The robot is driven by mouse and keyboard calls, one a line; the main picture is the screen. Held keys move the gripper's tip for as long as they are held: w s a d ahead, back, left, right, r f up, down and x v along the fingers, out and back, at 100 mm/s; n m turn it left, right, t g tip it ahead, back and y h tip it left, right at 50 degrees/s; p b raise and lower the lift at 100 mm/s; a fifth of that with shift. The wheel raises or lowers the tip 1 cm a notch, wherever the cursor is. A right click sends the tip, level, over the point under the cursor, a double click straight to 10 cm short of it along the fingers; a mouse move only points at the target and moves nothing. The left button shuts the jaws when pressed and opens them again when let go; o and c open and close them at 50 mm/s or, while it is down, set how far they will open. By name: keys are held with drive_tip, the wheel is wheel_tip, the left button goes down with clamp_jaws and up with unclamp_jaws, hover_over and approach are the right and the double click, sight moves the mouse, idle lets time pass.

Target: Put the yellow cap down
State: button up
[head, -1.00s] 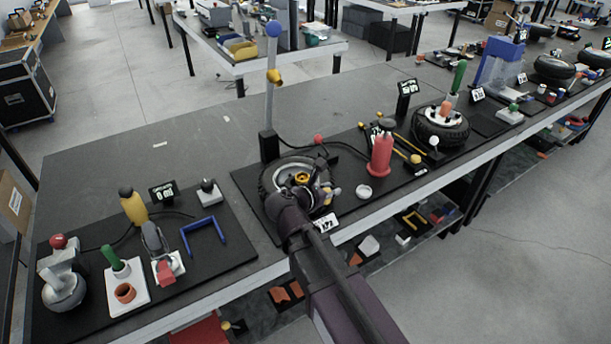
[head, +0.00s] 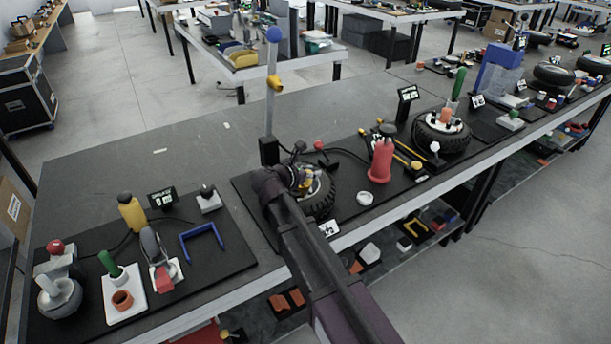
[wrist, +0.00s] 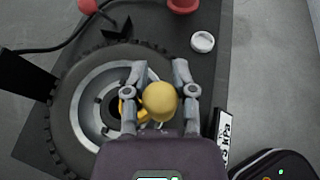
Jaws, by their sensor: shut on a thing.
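The yellow cap (wrist: 160,100) is between the two fingers of my gripper (wrist: 160,92) in the wrist view, and the fingers are shut on it. It is seen over the right part of a wheel (wrist: 75,95) with a black tyre and grey rim. Another yellow-orange part shows behind the cap near the hub, partly hidden. In the head view my gripper (head: 303,178) is above the same wheel (head: 326,200), and my arm hides its left side. I cannot tell whether the cap touches the wheel.
Bare table lies at the back left.

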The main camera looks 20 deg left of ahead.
drive_tip(key=shift+w+a+f, duration=0.1)
drive_tip(key=shift+w+a, duration=0.7)
drive_tip(key=shift+w+a, duration=0.4)
drive_tip(key=shift+w+a+f+b, duration=0.1)
drive_tip(key=shift+f+b, duration=0.2)
drive_tip(key=shift+b, duration=0.05)
drive_tip(key=shift+f+b, duration=1.5)
drive_tip(key=shift+f, duration=0.05)
drive_tip(key=shift+f, duration=0.1)
drive_tip(key=o, duration=0.8)
